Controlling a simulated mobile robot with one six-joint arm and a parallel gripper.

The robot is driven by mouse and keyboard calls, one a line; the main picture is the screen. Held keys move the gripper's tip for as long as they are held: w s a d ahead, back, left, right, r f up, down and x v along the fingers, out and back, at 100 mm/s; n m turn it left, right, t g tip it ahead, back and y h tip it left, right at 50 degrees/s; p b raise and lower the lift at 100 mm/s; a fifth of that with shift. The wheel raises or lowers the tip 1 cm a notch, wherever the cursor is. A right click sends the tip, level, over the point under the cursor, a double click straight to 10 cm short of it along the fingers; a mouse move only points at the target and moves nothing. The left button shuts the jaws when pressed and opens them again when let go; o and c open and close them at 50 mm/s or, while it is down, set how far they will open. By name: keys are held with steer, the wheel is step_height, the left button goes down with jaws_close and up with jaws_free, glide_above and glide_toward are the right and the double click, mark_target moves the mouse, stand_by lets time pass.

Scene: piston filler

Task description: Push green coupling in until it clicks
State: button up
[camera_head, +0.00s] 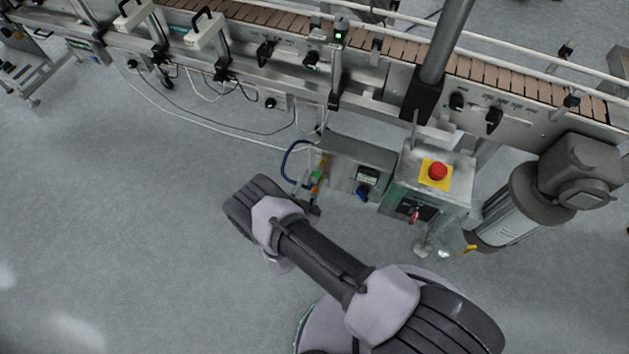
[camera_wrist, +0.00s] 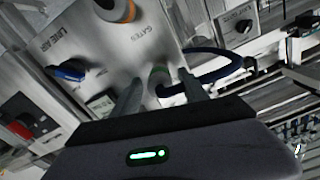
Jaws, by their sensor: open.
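My gripper (camera_wrist: 161,80) is open, with one finger on each side of the coupling in the picture. I cannot tell whether the fingers touch it or how deep it sits. In the head view, green shows on the small box (camera_head: 317,174), just above the end of my arm, which largely hides my gripper.
An orange-ringed coupling (camera_wrist: 116,9) is above the green one in the wrist view. A blue handle (camera_wrist: 67,72) is to the left. In the head view, a control box with a red emergency button (camera_head: 438,171) stands right, under the conveyor (camera_head: 400,45). Open floor lies left.

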steer(key=shift+w+d, duration=0.25)
steer(key=shift+w, duration=0.35)
steer(key=shift+c, duration=0.4)
jaws_close()
stand_by(0.6)
